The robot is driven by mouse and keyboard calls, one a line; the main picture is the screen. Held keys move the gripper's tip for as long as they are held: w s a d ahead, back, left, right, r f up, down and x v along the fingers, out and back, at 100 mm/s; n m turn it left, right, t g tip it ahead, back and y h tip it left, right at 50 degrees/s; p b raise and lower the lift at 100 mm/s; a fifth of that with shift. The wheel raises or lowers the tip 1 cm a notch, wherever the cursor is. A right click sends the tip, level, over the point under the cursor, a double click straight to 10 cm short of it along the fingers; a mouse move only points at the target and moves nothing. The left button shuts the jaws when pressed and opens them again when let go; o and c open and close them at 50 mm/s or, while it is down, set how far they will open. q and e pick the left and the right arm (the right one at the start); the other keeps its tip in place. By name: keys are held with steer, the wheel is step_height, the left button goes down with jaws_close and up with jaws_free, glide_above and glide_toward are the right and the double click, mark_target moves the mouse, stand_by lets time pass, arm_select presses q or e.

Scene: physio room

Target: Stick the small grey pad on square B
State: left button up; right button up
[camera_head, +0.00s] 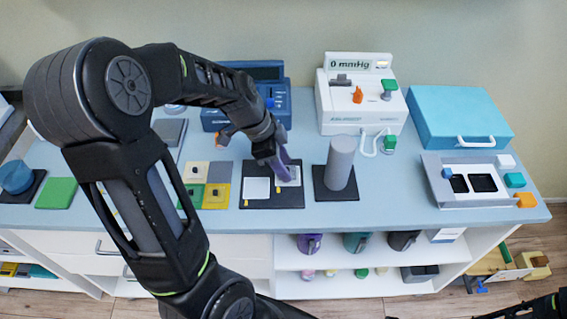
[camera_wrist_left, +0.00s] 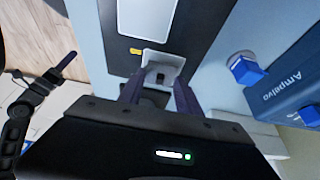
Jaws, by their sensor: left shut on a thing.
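A black board (camera_head: 272,203) on the counter bears two pale squares; I cannot read any letter on them. The left pale square (camera_head: 257,188) is bare, and a bare pale square also shows in the left wrist view (camera_wrist_left: 147,18), with a yellow tag near it. My left gripper (camera_head: 283,168) points down over the right square and partly hides it. In the left wrist view its purple fingers (camera_wrist_left: 160,92) are shut on a small grey pad (camera_wrist_left: 165,66) with a dark knob. The pad is at the right square; I cannot tell whether it touches. My right gripper (camera_wrist_left: 45,75) shows small and unclear in the wrist view.
A grey cylinder (camera_head: 341,160) stands on a dark base right of the board. Coloured pads (camera_head: 216,195) lie left of it. A blue device (camera_head: 305,105) and a white gauge unit (camera_head: 360,107) stand behind. A silver tray (camera_head: 470,205) is at right.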

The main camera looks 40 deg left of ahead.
steer(key=shift+f+b, duration=2.2)
steer(key=shift+f, duration=0.05)
stand_by(5.8)
